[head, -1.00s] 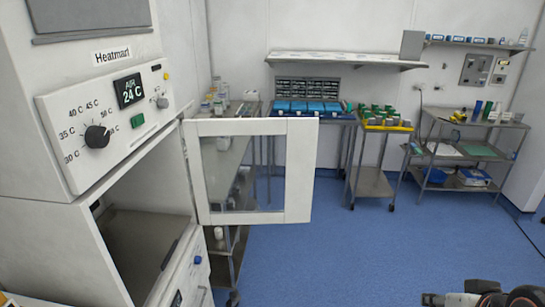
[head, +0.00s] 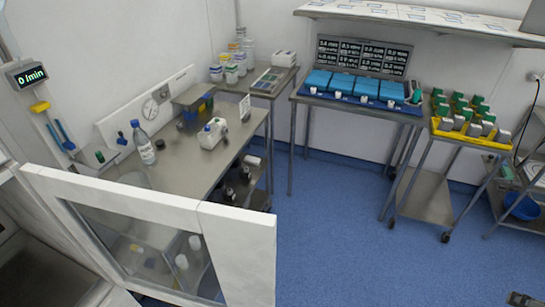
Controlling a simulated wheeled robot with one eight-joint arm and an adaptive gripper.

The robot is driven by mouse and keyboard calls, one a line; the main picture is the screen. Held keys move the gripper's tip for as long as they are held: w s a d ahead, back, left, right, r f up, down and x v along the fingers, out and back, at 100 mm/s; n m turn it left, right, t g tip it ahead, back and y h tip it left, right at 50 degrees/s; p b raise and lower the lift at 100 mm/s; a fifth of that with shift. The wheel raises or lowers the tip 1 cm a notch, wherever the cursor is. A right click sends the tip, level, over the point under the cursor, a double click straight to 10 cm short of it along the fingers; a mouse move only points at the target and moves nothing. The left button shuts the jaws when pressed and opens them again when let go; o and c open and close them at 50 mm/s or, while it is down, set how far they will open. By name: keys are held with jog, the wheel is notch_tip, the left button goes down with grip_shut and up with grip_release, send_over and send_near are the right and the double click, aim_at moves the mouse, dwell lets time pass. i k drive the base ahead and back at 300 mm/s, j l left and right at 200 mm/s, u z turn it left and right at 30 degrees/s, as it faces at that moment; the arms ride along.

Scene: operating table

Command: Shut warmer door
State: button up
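The warmer door (head: 240,245) stands open at the lower left in the head view. It is a white frame with a glass pane, and it reaches out from the warmer cabinet into the room. The warmer's dark interior (head: 40,275) shows in part at the left edge, behind the hinge side. The front panel with the dial and temperature display is out of view. My gripper is not clearly in view. Only a small dark piece, likely of my arm, shows at the bottom right corner, well away from the door.
A steel bench (head: 185,165) with bottles stands behind the door. A table with blue boxes (head: 355,85) and a cart with a yellow tray (head: 470,135) stand along the back. Blue floor (head: 340,240) is clear to the right of the door.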

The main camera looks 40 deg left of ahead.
aim_at(241, 244)
jog(key=i+u, duration=0.5)
jog(key=i+l+u, duration=0.1)
jog(key=i+u, duration=0.35)
jog(key=i, duration=0.15)
jog(key=i+l+u, duration=0.3)
jog(key=i+u, duration=0.2)
jog(key=i+j+u, duration=0.1)
jog(key=u, duration=0.4)
jog(key=i+u, duration=0.25)
jog(key=u, duration=0.2)
jog(key=i+u, duration=0.15)
jog(key=u, duration=0.35)
jog(key=i+l+u, duration=0.1)
jog(key=u, duration=0.35)
jog(key=i+l+u, duration=0.15)
jog(key=u, duration=1.55)
jog(key=k+u, duration=0.15)
jog(key=k, duration=0.35)
jog(key=k+j+u, duration=0.15)
jog(key=k, duration=0.35)
jog(key=i, duration=0.1)
